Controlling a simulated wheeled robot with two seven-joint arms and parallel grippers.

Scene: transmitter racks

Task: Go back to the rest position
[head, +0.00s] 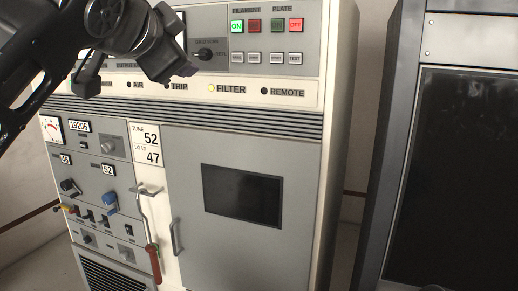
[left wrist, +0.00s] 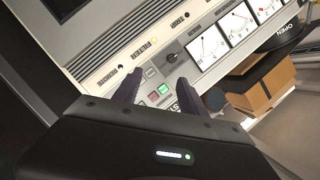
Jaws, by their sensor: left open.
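My left gripper (head: 182,68) is at the upper left of the head view, in front of the transmitter rack's upper panel. Its jaws (left wrist: 159,80) also show in the left wrist view, apart, with nothing between them. The light grey transmitter rack (head: 185,140) stands upright behind it. Part of the upper panel is hidden behind my left arm. My right gripper is in neither view.
The lit green ON button (head: 237,26) and red OFF button (head: 296,25) show on the panel. A red-handled lever (head: 153,262) hangs beside the door. A dark rack (head: 455,170) stands at right. Cardboard boxes (left wrist: 255,95) show in the wrist view.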

